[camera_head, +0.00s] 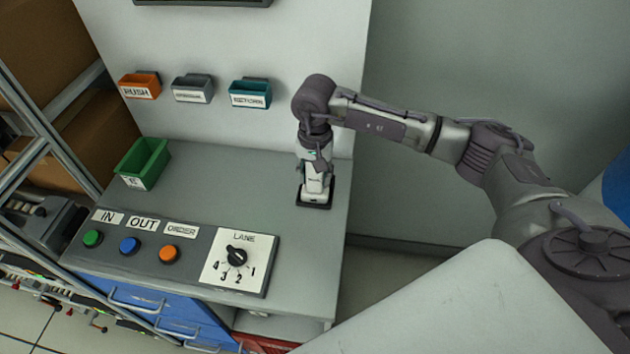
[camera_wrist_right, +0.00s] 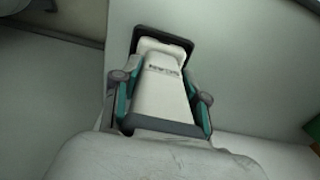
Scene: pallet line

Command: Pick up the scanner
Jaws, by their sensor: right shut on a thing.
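The scanner (camera_head: 313,186) is a pale handheld device standing upright at its dark base on the right part of the grey bench top. My right gripper (camera_head: 315,166) comes down on it from above and is shut on it. In the right wrist view the scanner (camera_wrist_right: 165,88) fills the middle, with the right gripper's fingers (camera_wrist_right: 160,98) on both its sides. The scanner's far end sits in or against a dark frame (camera_wrist_right: 162,42). I cannot tell whether it is clear of its base. My left gripper is not in view.
A control panel (camera_head: 190,240) with coloured buttons and a lane dial lies along the bench front. A green bin (camera_head: 143,160) stands at the bench's left. Orange (camera_head: 140,86), grey (camera_head: 193,88) and teal (camera_head: 250,93) holders hang on the back wall. The bench (camera_head: 235,180) between is clear.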

